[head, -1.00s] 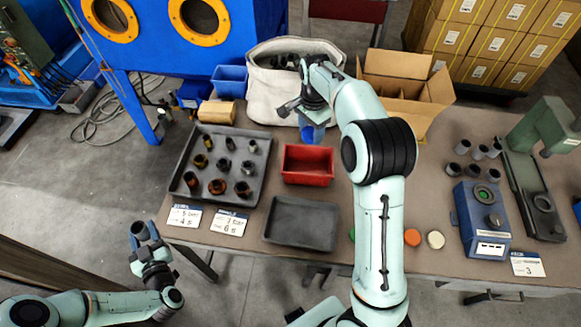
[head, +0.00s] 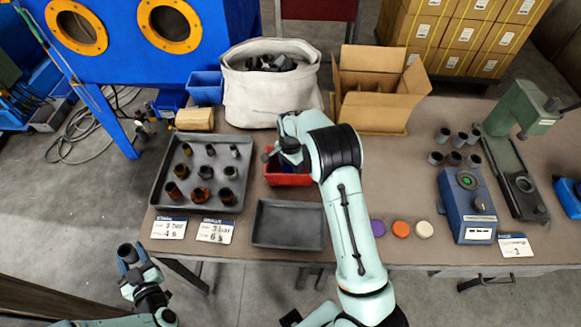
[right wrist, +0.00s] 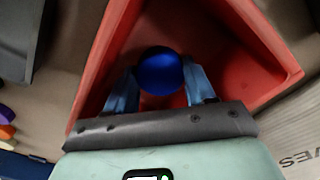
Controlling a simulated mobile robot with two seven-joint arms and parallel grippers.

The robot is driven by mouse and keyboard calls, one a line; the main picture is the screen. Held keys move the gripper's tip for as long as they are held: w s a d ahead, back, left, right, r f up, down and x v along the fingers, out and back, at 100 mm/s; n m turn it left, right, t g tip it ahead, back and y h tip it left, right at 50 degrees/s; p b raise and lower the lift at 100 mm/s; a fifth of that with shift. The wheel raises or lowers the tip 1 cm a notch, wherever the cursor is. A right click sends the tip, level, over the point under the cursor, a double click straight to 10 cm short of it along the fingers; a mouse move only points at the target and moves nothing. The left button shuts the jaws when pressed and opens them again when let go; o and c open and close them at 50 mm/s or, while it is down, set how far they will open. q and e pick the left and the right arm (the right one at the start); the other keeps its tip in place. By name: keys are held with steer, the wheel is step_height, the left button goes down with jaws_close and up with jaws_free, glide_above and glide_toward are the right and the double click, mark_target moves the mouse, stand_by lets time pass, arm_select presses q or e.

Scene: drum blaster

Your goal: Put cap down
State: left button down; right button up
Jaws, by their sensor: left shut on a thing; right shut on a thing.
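My right gripper (right wrist: 162,88) is shut on a round blue cap (right wrist: 160,72), with one blue finger on each side of it. In the right wrist view the cap is over or inside the red bin (right wrist: 256,42); I cannot tell whether it touches the floor. In the head view my right arm covers part of the red bin (head: 285,179) and hides the cap. My left gripper (head: 129,257) is at the lower left, off the table, shut on a small dark grey cylindrical part (head: 126,251).
A grey tray (head: 155,193) of dark cylinders stands left of the bin, an empty grey tray (head: 288,225) in front. Purple (head: 377,228), orange (head: 401,229) and white (head: 424,229) caps lie right of my arm. A white bag (head: 270,93) and cardboard box (head: 376,90) stand behind.

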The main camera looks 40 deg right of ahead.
mark_target(290, 169)
steer(key=shift+f, duration=0.3)
steer(key=shift+f, duration=0.2)
steer(key=o, duration=1)
steer(key=shift+o, duration=0.2)
steer(key=shift+r, duration=0.2)
step_height(290, 169, up, 12)
steer(key=shift+p, duration=0.35)
steer(key=shift+a, duration=0.1)
